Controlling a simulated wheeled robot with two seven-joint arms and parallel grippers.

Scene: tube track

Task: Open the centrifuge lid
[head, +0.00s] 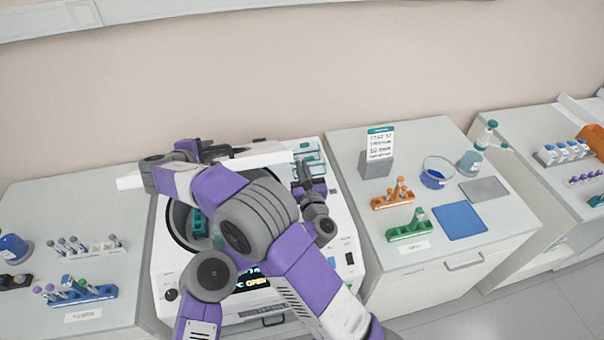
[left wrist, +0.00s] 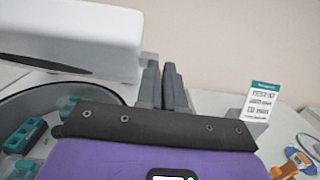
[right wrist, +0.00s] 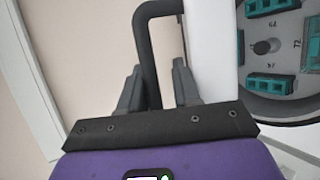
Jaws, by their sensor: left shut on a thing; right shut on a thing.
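The centrifuge (head: 160,285) stands in the middle, its front display reading OPEN. Its white lid (head: 130,182) is raised at the back of the bowl, seen nearly edge-on; it also shows in the left wrist view (left wrist: 70,40) and right wrist view (right wrist: 210,50). My right gripper (head: 214,153) is at the lid, shut on its black handle (right wrist: 148,55), which passes between the fingers. My left gripper (head: 304,172) is right of the lid, apart from it. Its fingers (left wrist: 162,85) are nearly together; anything between them is hidden. My arms cross over the bowl and cover part of it.
Teal holders (right wrist: 267,84) sit in the rotor. The right bench holds an orange rack (head: 393,203), a green rack (head: 409,232), a blue mat (head: 460,220) and a sign (head: 380,143). Tube racks (head: 85,294) stand on the left bench. A wall is behind.

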